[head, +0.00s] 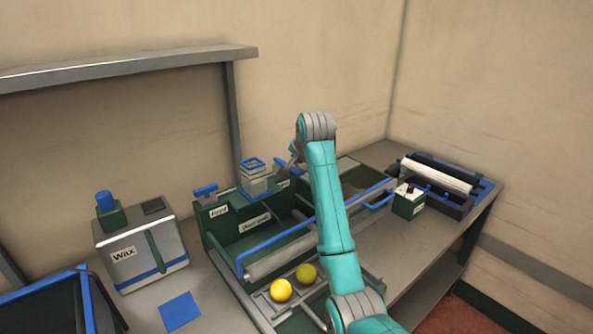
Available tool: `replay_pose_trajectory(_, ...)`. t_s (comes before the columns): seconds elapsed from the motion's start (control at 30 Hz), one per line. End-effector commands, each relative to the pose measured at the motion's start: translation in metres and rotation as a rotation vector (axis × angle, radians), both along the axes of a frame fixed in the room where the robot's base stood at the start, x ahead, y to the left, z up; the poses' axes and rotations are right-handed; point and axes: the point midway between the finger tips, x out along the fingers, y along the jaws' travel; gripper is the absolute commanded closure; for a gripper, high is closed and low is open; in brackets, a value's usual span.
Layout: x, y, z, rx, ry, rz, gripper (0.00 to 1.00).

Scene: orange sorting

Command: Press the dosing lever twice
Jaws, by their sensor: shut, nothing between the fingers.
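The Wax dispenser (140,249) is a grey box at the left with a sign reading "Wax". A blue cap (105,201) on a green block stands at its back left, and a dark green bar (157,252) runs down its front. I cannot tell which part is the dosing lever. My gripper (291,163) is small and partly hidden by my arm's wrist. It looks shut and empty, above the back of the green sorting bin (222,240), near a blue handle there. It is well to the right of the dispenser.
A yellow fruit (281,290) and a greenish one (306,274) lie in a front tray. A blue square (180,311) lies before the dispenser. A roller unit (437,176) and small green box (408,203) stand right. A shelf (130,68) overhangs the back left.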

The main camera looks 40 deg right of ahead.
Motion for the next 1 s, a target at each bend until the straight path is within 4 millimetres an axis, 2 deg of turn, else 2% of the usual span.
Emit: replay_pose_trajectory(1.0, -0.0002, 0.0000, -0.0096, 0.000, 0.000, 0.000, 1.00)
